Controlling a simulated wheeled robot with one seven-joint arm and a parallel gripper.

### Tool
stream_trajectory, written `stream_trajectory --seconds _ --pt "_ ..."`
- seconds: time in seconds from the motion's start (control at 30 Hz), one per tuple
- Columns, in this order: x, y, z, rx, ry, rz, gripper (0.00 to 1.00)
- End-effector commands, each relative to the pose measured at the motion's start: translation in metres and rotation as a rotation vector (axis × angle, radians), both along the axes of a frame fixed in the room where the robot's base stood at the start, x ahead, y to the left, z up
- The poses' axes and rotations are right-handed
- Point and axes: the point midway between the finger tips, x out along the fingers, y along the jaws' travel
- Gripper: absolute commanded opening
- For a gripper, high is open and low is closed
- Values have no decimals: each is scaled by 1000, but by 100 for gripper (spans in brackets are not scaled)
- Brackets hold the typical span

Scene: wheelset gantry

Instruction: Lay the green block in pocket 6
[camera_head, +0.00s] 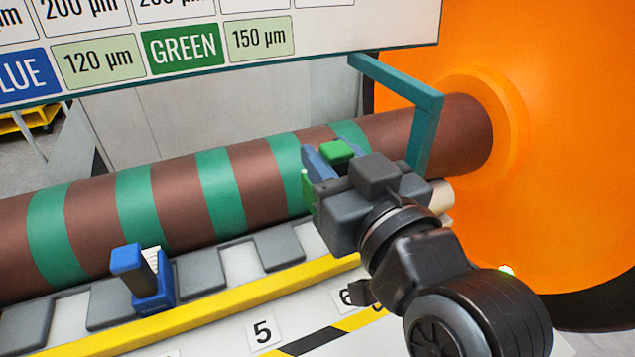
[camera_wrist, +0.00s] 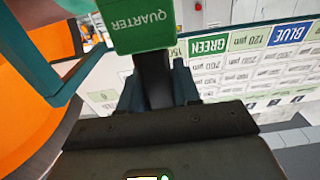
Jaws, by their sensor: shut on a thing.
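The green block (camera_head: 337,151) is held in my gripper (camera_head: 318,166), in front of the brown and green banded shaft near its right end. In the wrist view its face (camera_wrist: 138,24) reads QUARTER, and a dark part of it runs down between the fingers (camera_wrist: 158,85). My gripper is shut on it, above the row of pockets. The number 6 label (camera_head: 346,297) is partly hidden by my arm. The light gap (camera_head: 312,241) up and left of that label looks like pocket 6, and seems empty where it shows.
A blue block (camera_head: 127,258) stands in a pocket further left. The number 5 label (camera_head: 262,331) lies before a yellow strip (camera_head: 220,302). The shaft (camera_head: 178,190) runs behind the pockets into an orange wheel (camera_head: 570,130). A teal bracket (camera_head: 425,125) stands close behind my gripper.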

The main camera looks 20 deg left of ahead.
Motion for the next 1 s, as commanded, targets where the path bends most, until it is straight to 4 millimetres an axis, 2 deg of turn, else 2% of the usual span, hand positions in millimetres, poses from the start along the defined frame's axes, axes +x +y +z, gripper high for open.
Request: stream_trajectory --seconds 0.1,0.2,0.53,1.0 --pt "7 15 -9 1 1 2 0" --pt "10 21 -12 1 -1 0 0" --pt "11 22 -50 0 1 1 0" --pt "11 21 -59 1 -1 -1 0"
